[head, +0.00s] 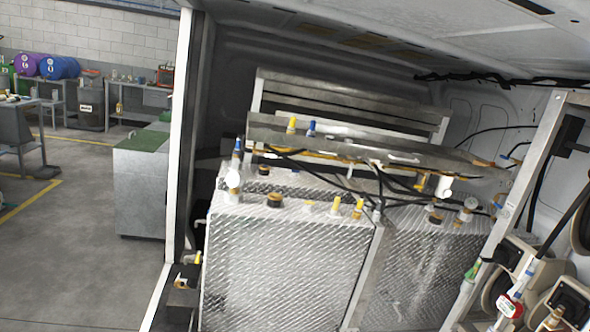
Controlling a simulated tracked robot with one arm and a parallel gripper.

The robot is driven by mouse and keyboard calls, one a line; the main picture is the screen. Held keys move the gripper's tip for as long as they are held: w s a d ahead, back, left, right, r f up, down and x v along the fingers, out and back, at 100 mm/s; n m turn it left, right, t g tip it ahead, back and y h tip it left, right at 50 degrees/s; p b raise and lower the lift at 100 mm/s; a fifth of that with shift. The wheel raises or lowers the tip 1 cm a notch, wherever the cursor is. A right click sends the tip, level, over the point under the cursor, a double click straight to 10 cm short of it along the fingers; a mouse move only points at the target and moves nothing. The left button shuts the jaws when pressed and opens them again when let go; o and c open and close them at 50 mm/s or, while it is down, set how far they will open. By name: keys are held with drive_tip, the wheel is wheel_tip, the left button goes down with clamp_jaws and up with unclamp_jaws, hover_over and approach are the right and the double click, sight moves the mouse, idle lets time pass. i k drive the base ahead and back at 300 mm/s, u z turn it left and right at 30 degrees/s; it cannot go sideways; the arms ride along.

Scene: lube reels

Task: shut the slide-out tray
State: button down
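A long grey metal shelf or tray (345,136) spans above the tanks inside the van and is tilted in the picture. I cannot tell whether this is the slide-out tray, or how far out it sits. A yellow-capped fitting and a blue-capped fitting (312,129) show at its left part. Dark hoses (320,176) run below its front edge. My gripper is not in view, so its place relative to the tray cannot be seen.
Diamond-plate tanks (280,255) with caps and fittings on top fill the middle. A white frame post (528,205) and hose reels (500,290) stand at right. A pale door post (180,130) is at left. Beyond it lies open workshop floor (80,270) and a green-topped cabinet (142,185).

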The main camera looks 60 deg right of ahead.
sight(331, 139)
drive_tip(key=z, duration=2.55)
drive_tip(key=i, duration=3.2)
drive_tip(key=u, duration=1.4)
